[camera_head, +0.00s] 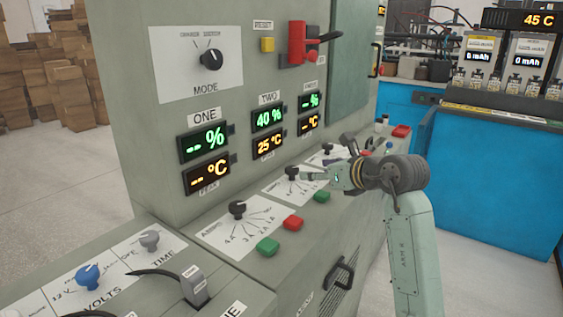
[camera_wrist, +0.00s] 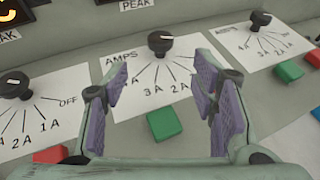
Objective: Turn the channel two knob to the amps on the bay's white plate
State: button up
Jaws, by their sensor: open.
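The channel two knob (camera_head: 291,173) is black and stands on a white AMPS dial below the TWO displays. The wrist view shows this knob (camera_wrist: 160,42) at upper middle, with a white mark on top; I cannot tell its exact setting. My gripper (camera_head: 314,173) points at the knob from the right. In the wrist view my gripper (camera_wrist: 158,80) is open and empty. Its purple pads stand either side of the dial's lower part, with the knob beyond the tips. White labels (camera_head: 481,43) show on the chargers at right; I cannot tell which is the bay's plate, or read an amps value.
The channel one knob (camera_head: 237,210) and the third knob (camera_wrist: 260,18) flank the middle dial. A green button (camera_wrist: 164,122) lies between my fingers in the wrist view. A blue cabinet (camera_head: 490,185) stands right.

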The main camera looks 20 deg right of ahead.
aim_at(294, 170)
jog(key=shift+w+a, duration=0.1)
jog(key=shift+w, duration=0.4)
jog(key=p+x, duration=0.2)
jog(key=x, duration=0.8)
jog(key=shift+a, duration=0.1)
jog(key=shift+c, duration=0.2)
jog(key=c, duration=1.1)
